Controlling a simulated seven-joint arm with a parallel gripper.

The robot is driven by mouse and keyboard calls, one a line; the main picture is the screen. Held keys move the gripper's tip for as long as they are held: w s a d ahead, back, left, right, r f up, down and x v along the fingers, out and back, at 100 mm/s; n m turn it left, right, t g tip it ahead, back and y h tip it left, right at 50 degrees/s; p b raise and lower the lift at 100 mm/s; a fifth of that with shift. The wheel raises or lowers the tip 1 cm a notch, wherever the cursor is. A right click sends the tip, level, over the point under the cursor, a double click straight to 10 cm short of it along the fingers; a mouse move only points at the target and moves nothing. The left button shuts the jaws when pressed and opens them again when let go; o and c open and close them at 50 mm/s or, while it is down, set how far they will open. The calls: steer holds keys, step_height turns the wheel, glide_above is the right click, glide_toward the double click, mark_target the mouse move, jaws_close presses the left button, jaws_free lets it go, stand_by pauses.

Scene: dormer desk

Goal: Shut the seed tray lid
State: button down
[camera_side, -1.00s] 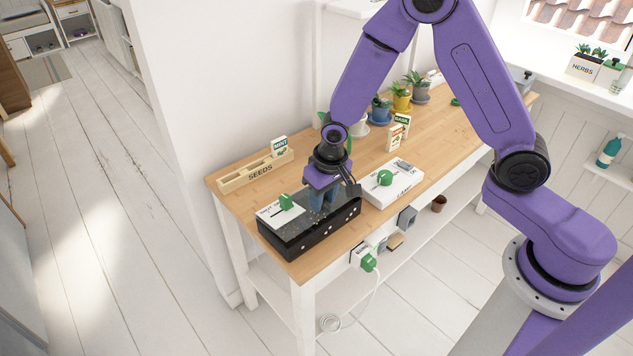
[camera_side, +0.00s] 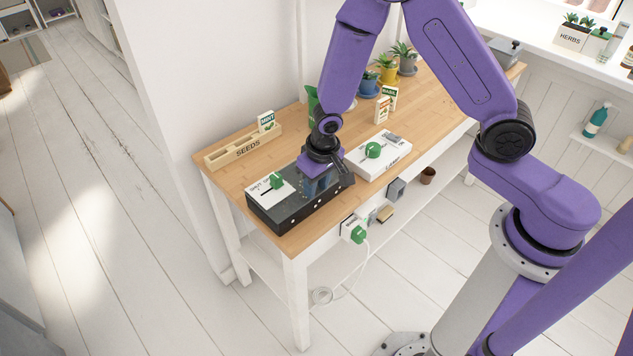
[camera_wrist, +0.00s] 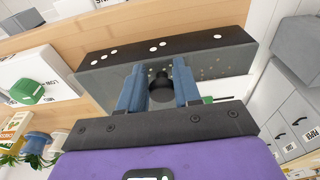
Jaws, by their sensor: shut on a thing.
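The seed tray (camera_side: 293,212) is a long black box with a row of white dots along its front, on the near left part of the wooden bench. Its see-through grey lid surface shows in the wrist view (camera_wrist: 205,68). A white plate (camera_side: 262,196) with a green knob (camera_side: 276,181) in a slot sits at the tray's left end. My gripper (camera_wrist: 161,92) is shut on a round black knob (camera_wrist: 162,86) over the tray, one blue finger at each side. In the side view my gripper (camera_side: 320,188) is low over the tray's right part and hides the knob.
A white box with a green knob (camera_side: 378,155) stands close right of the tray. A wooden SEEDS holder (camera_side: 238,150) is behind left. Seed packets (camera_side: 384,104) and potted plants (camera_side: 390,75) stand farther back. A plugged switch (camera_side: 355,230) is on the bench front.

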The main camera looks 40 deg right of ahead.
steer(key=shift+s+f, duration=0.25)
steer(key=c, duration=0.8)
jaws_free()
steer(key=shift+a, duration=0.1)
steer(key=shift+w+d, duration=0.1)
steer(key=shift+d, duration=0.3)
steer(key=r, duration=0.6)
steer(key=s+r, duration=0.1)
steer(key=r, duration=0.4)
steer(key=s+r, duration=0.1)
steer(key=r, duration=0.5)
steer(key=shift+s+a+r, duration=0.15)
steer(key=shift+a+r, duration=0.2)
steer(key=s+d+n, duration=0.2)
steer(key=s+n, duration=0.2)
steer(key=s, duration=0.3)
steer(key=s+d+r+n+g, duration=0.1)
steer(key=s+n, duration=0.3)
steer(key=s, duration=0.4)
steer(key=s+d+r+n, duration=0.1)
steer(key=s+d+n, duration=0.2)
steer(key=s, duration=0.5)
steer(key=shift+s+d+r+n, duration=0.25)
steer(key=shift+d+n, duration=0.15)
steer(key=shift+n, duration=0.4)
